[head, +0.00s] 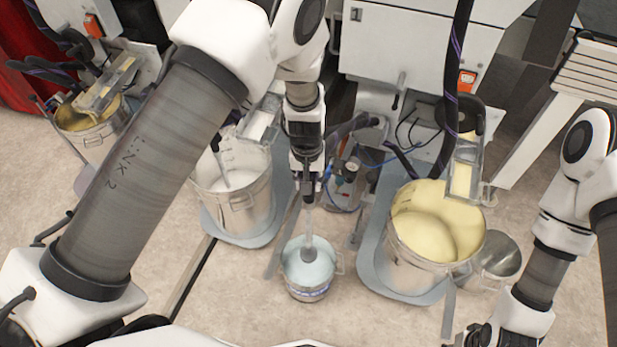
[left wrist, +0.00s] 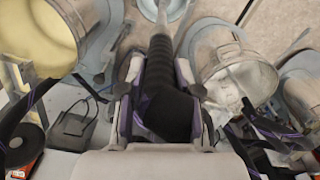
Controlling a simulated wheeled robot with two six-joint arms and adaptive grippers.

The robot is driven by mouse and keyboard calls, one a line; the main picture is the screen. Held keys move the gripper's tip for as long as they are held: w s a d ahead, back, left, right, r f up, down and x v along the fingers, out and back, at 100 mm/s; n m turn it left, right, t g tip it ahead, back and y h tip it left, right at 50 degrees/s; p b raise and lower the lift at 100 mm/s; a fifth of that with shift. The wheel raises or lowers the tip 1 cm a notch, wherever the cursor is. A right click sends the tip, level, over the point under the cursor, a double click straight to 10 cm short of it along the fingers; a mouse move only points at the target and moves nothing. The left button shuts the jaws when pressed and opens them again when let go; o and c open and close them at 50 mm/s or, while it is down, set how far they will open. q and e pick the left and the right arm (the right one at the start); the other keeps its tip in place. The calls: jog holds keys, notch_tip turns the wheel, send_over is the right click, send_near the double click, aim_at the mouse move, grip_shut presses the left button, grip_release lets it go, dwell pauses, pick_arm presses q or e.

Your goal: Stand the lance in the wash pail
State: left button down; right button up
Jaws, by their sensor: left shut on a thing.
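The wash pail (head: 306,293) is a small metal pail with pale blue liquid, standing on the floor in the middle of the head view. My left gripper (head: 308,192) is above and behind it, shut on the lance (head: 308,247). The lance points down, its grey lower end over the pail's mouth; I cannot tell whether it touches the liquid or bottom. In the left wrist view, my left gripper (left wrist: 158,92) is around the lance's dark ribbed part (left wrist: 160,62), and the pail (left wrist: 166,5) is cut by the top edge. My right gripper (head: 474,335) is partly cut off at the bottom right.
A large bucket of white liquid (head: 247,211) stands left of the pail, a bucket of yellow liquid (head: 399,250) right of it. A smaller metal container (head: 497,262) stands further right. Machine cabinets (head: 420,40) and hoses fill the back. Some floor in front is clear.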

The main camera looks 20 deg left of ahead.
aim_at(307, 214)
pick_arm(q)
notch_tip(307, 214, down, 26)
jog(key=b, duration=1.5)
jog(key=shift+f+b, duration=0.75)
jog(key=shift+f, duration=0.3)
jog(key=c, duration=0.7)
grip_release()
notch_tip(307, 214, up, 12)
jog(key=shift+s+a+r, duration=0.1)
jog(key=shift+s, duration=0.05)
